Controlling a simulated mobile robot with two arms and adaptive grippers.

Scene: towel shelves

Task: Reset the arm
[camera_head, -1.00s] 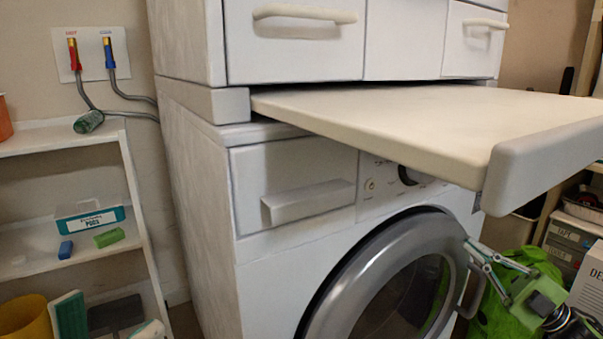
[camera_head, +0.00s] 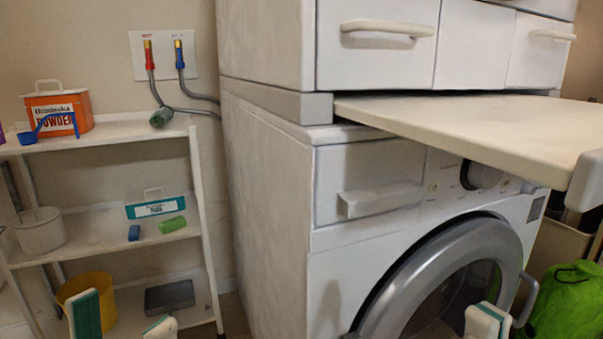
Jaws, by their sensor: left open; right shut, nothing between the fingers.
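My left gripper (camera_head: 122,314) shows at the bottom left. Its two white and teal fingers stand apart with nothing between them, in front of the lower shelf. My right gripper (camera_head: 487,320) shows at the bottom right as white and teal fingertips in front of the washer door. It is shut and empty, and its lower part is cut off by the frame edge. The rest of both arms is out of view. The washing machine (camera_head: 275,200) has a round grey-rimmed door (camera_head: 420,265) with a handle (camera_head: 526,298); I cannot tell whether it is fully closed.
A pull-out board (camera_head: 480,125) juts forward above the washer. A white shelf (camera_head: 110,132) at left holds a powder box (camera_head: 62,108), a pods box (camera_head: 156,207), a white pot (camera_head: 40,232) and a yellow bucket (camera_head: 85,290). A green bag (camera_head: 565,300) stands at right.

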